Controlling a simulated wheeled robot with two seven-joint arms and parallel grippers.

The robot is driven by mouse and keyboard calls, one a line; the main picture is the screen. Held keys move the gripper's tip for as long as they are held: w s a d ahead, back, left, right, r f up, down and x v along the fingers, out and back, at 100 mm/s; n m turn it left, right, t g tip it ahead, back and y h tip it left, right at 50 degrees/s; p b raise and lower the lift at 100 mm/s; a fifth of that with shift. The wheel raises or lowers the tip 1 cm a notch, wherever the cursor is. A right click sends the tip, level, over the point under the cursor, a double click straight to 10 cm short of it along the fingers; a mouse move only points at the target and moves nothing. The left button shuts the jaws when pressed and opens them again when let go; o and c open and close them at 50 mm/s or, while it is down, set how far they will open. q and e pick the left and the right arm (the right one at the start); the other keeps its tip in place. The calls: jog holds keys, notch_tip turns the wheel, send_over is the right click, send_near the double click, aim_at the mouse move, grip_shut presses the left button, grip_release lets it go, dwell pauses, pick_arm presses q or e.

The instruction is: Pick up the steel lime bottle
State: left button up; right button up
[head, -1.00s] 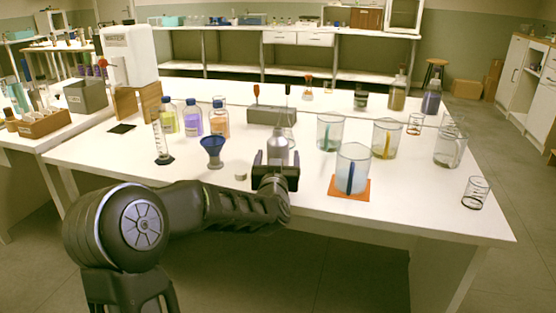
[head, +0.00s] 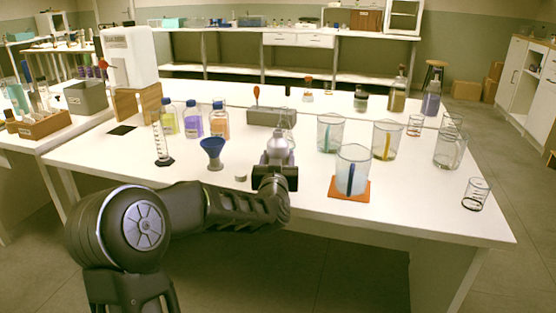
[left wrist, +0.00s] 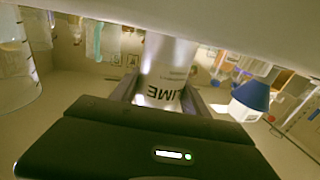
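The steel lime bottle (head: 277,147) is a small grey-silver bottle with a narrow neck, upright near the front middle of the white table. In the left wrist view the bottle (left wrist: 166,72) shows "LIME" lettering upside down. My left gripper (head: 276,162) reaches it from the front. Its fingers (left wrist: 165,92) lie close against both sides of the bottle and look shut on it. The gripper's body hides the bottle's lower part in the head view, so I cannot tell whether its base touches the table. My right gripper is not in view.
A blue funnel (head: 212,150) and a small cap (head: 240,176) are left of the gripper. A beaker (head: 352,172) on an orange mat (head: 364,190) is close on the right. A grey rack (head: 262,117) stands behind. Several bottles and beakers fill the table's back and right.

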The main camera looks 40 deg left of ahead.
aim_at(278, 130)
pick_arm(q)
grip_shut()
jog(key=shift+r, duration=0.1)
dwell(0.4)
notch_tip(278, 130, up, 10)
jog(key=p, duration=0.3)
dwell(0.7)
